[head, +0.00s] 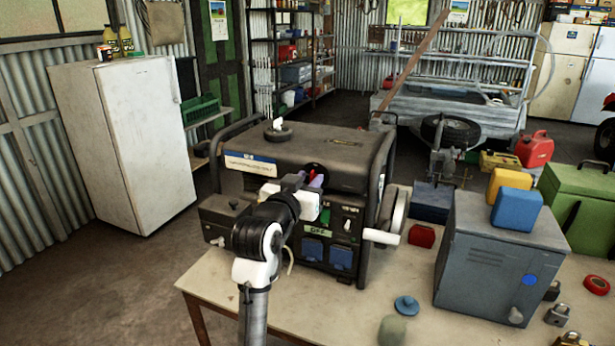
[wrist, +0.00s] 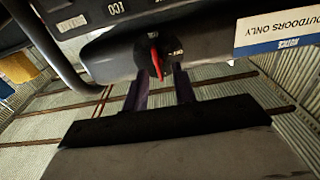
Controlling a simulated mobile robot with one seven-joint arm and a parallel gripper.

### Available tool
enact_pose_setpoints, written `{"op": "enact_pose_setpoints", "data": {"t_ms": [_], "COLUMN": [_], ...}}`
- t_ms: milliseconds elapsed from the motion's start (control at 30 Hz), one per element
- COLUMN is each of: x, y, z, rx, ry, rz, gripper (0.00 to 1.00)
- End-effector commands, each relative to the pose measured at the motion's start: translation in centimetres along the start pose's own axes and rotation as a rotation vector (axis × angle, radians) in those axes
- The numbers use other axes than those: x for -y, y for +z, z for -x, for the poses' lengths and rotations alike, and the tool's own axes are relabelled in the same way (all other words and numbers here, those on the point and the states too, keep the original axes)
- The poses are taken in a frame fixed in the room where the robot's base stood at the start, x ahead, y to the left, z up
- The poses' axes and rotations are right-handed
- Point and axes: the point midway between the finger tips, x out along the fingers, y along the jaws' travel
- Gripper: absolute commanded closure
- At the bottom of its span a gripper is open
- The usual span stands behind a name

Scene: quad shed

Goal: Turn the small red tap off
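The small red tap (wrist: 155,62) sits on a round black dial on the generator's front. In the wrist view its lever runs nearly up and down, with small lettering beside the dial. My gripper (wrist: 160,78) is open, its two purple fingers apart. Their tips show one at each side of the tap's lower end; I cannot tell whether they touch it. In the head view the tap (head: 317,180) is a small bit of red beside my gripper (head: 307,180), mostly hidden by the wrist and fingers. The black generator (head: 335,150) stands on the workbench.
The workbench (head: 340,310) also bears a grey metal box (head: 485,265), a blue knob-like piece (head: 407,305) and a red block (head: 422,236). The generator's tubular frame (head: 383,165) rises beside its front. A white fridge (head: 125,140) stands at left, with open floor before it.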

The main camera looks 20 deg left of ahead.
Motion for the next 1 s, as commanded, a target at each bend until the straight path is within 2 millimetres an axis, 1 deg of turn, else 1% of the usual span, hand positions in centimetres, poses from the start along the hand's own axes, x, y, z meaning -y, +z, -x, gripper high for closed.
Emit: {"op": "enact_pose_setpoints", "data": {"t_ms": [267, 467, 500, 767, 1000], "x": [-0.01, -0.01, -0.01, -0.02, -0.14], "y": [0.02, 0.01, 0.01, 0.09, 0.34], "z": [-0.16, -0.14, -0.14, -0.12, -0.12], "rx": [-0.001, -0.001, -0.001, -0.001, -0.003], "ry": [0.000, 0.000, 0.000, 0.000, 0.000], "rz": [0.000, 0.000, 0.000, -0.012, -0.101], "gripper": [0.73, 0.98, 1.00, 1.00, 1.00]}}
